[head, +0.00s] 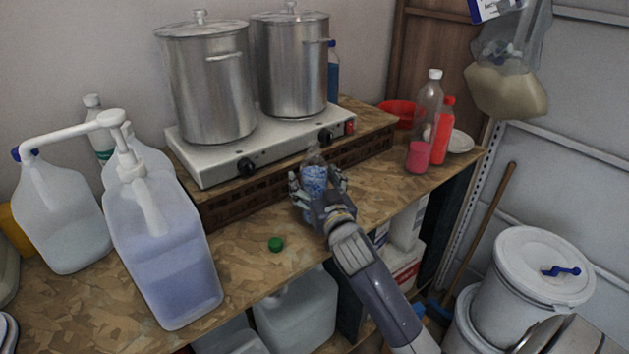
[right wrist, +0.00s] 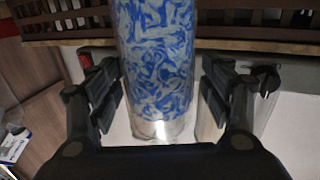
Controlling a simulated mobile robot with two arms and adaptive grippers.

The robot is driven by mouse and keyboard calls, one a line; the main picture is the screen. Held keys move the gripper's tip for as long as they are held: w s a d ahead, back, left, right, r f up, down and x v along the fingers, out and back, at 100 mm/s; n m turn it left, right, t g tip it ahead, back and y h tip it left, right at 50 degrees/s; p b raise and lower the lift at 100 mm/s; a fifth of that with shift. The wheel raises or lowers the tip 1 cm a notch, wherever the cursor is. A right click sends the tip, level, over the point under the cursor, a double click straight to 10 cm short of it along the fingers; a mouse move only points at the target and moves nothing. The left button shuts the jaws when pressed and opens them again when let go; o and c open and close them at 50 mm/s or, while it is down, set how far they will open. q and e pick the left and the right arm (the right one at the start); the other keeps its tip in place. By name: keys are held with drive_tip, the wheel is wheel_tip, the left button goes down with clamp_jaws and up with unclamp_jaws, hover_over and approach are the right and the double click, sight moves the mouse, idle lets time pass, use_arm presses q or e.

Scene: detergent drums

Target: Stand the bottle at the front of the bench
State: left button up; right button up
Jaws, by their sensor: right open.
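The bottle (head: 314,178) is clear with a blue-and-white marbled filling. It stands upright on the wooden bench (head: 250,265), close to the slatted riser under the hotplate. My right gripper (head: 319,185) is at the bottle, reaching in from the front, and hides its lower part in the head view. In the right wrist view, the bottle (right wrist: 157,60) is between the two open fingers (right wrist: 160,90), with a visible gap on each side. My left gripper is not in view.
A green cap (head: 276,244) lies on the bench's front part. A large pump jug (head: 165,250) stands to the left. Two steel pots (head: 210,90) sit on the hotplate (head: 215,168) behind. A pink-filled bottle (head: 420,150) and a red bottle (head: 443,135) stand at the right.

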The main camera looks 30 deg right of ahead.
drive_tip(key=shift+r, duration=0.15)
drive_tip(key=shift+s+a, duration=0.1)
drive_tip(key=shift+s, duration=0.15)
drive_tip(key=b+v, duration=0.2)
drive_tip(key=v, duration=0.9)
drive_tip(key=shift+s, duration=0.2)
